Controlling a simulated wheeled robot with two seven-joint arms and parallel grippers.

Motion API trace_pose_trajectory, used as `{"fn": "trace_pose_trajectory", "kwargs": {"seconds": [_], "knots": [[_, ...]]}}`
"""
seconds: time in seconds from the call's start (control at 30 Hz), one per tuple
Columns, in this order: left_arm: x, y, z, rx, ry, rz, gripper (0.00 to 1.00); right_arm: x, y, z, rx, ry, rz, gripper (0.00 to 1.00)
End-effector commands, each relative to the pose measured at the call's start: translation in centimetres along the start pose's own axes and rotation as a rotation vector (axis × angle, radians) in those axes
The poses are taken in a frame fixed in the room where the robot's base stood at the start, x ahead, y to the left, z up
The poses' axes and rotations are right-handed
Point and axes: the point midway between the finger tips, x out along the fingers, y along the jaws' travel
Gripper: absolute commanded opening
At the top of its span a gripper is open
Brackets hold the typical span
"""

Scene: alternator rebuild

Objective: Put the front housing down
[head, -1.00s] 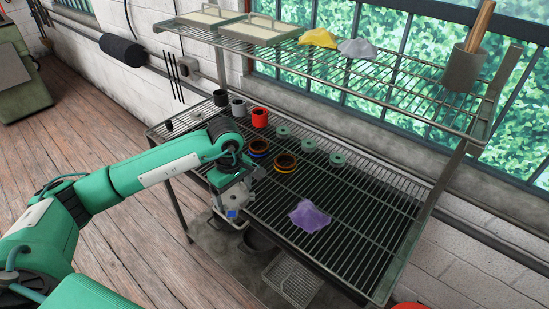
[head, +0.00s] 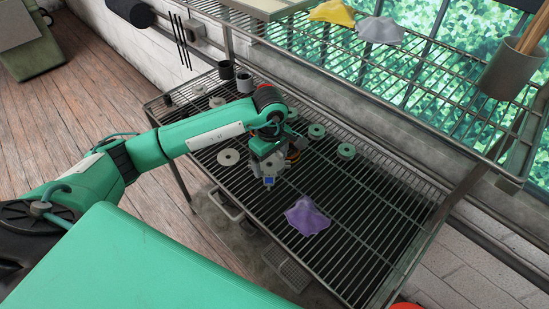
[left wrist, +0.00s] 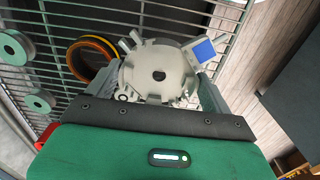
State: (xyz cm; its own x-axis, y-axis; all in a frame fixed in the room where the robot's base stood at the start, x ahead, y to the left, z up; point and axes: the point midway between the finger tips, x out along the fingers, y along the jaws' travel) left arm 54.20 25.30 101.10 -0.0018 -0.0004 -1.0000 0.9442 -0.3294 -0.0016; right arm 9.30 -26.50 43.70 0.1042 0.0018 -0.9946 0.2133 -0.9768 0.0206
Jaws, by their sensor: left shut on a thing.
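The front housing (left wrist: 158,72) is a light grey round casting with a central hole and lugs. A blue square shows at its side in the left wrist view. My left gripper (head: 266,160) is shut on it, with a finger on each side of the housing in the left wrist view. In the head view the housing (head: 268,168) hangs below the gripper over the wire shelf (head: 330,240). I cannot tell whether it touches the wires. My right gripper is not in view.
Orange-black rings (left wrist: 92,58) lie close beside the housing. Green spools (head: 317,131), a pale disc (head: 228,157) and dark cups (head: 226,70) stand around the arm. A purple cloth (head: 307,216) lies in front. Wires to its right are clear. An upper shelf (head: 420,75) overhangs the back.

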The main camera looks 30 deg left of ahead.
Motion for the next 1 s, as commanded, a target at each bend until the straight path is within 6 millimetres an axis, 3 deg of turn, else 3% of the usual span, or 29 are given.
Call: {"fn": "trace_pose_trajectory", "kwargs": {"seconds": [0.03, 0.23, 0.53, 0.9, 0.93, 1.0], "knots": [[0.6, -0.1, 0.0, -0.001, -0.001, -0.004, 0.50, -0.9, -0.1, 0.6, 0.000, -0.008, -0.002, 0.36], [2.8, 0.1, 0.0, 0.000, -0.001, 0.001, 0.50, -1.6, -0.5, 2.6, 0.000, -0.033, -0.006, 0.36], [6.2, 0.0, 0.0, -0.001, -0.001, -0.001, 0.50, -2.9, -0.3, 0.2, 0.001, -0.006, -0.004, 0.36], [7.0, 0.1, -0.1, 0.001, 0.001, 0.003, 0.50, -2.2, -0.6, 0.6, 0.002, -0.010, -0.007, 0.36], [6.9, 0.0, -0.1, 0.001, 0.001, 0.001, 0.88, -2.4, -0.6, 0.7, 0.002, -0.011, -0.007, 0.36], [6.8, 0.0, 0.0, 0.001, 0.001, 0.001, 0.93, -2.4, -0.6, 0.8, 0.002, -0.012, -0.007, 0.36]]}}
